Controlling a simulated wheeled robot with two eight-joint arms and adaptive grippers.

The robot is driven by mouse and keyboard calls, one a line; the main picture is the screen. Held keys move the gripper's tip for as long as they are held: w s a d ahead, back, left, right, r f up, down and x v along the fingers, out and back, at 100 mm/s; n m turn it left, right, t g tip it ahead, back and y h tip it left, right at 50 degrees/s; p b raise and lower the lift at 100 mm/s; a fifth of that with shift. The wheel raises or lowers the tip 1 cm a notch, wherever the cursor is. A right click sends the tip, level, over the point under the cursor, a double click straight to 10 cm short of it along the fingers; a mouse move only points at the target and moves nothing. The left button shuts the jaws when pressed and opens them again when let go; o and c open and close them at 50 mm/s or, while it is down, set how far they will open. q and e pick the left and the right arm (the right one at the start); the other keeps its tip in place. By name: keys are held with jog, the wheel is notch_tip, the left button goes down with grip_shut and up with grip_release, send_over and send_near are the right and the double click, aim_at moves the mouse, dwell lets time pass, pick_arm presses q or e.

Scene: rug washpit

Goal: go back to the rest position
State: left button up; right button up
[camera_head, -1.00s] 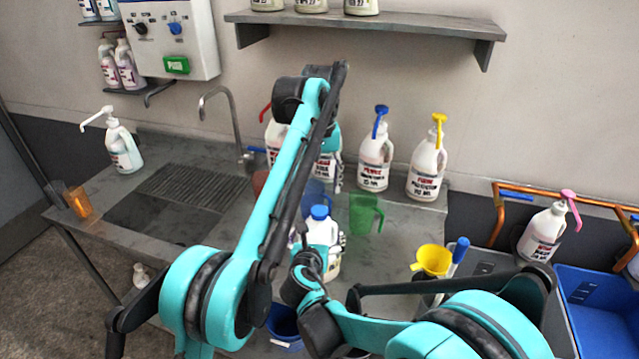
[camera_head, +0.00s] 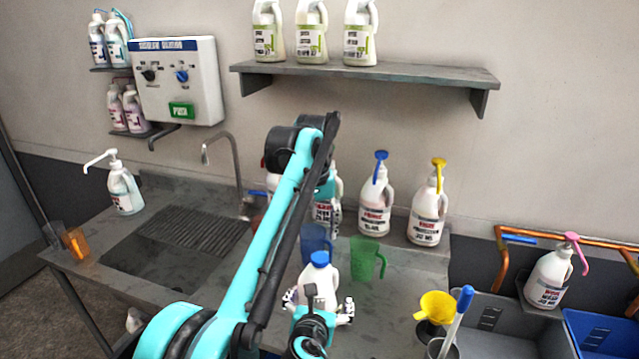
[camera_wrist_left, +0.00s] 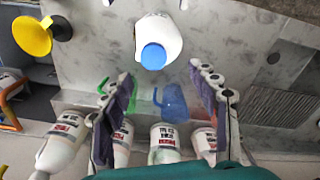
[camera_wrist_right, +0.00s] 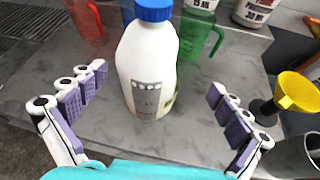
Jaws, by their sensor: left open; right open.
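My left gripper (camera_wrist_left: 160,95) is open and empty in the left wrist view, its purple-padded fingers wide apart. In the head view it is mostly hidden behind its own raised teal arm. My right gripper (camera_wrist_right: 155,95) is open in the right wrist view, and it also shows in the head view (camera_head: 319,302). A white jug with a blue cap (camera_wrist_right: 147,75) stands upright between and beyond its fingers, with gaps on both sides. The jug also shows in the head view (camera_head: 319,281) and the left wrist view (camera_wrist_left: 158,35).
A green cup (camera_head: 366,262) and a blue cup (camera_head: 312,240) stand behind the jug. Several pump bottles line the wall, including a blue-pump one (camera_head: 375,205). A yellow funnel (camera_head: 436,307) is at right. A shelf (camera_head: 380,75) holds bottles above. The sink (camera_head: 160,262) is at left.

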pick_arm(q)
jog(key=s+a+f+t+b, duration=0.2)
jog(key=s+a+f+t, duration=0.2)
jog(key=s+a, duration=0.85)
pick_arm(e)
jog(key=s+d+f+m+g, duration=0.1)
jog(key=s+d+m+g, duration=0.1)
jog(key=s+d+m, duration=0.45)
jog(key=s+d+f+m+g, duration=0.25)
jog(key=d+m, duration=0.55)
jog(key=m, duration=0.4)
pick_arm(q)
jog(key=s+a+f+t+b, duration=0.1)
jog(key=s+a+f, duration=0.3)
jog(key=s+f, duration=1.1)
jog(key=shift+s+a+m+t, duration=0.3)
jog(key=shift+m+t, duration=0.1)
jog(key=shift+t, duration=0.5)
pick_arm(e)
jog(key=s+d+f+m+g+y, duration=0.1)
jog(key=s+d+f+m, duration=0.1)
jog(key=s+m, duration=0.8)
jog(key=m, duration=0.4)
jog(key=shift+s+d+y, duration=0.35)
jog(key=shift+d+y, duration=0.05)
pick_arm(q)
jog(key=shift+f, duration=0.1)
pick_arm(e)
jog(key=shift+m, duration=0.25)
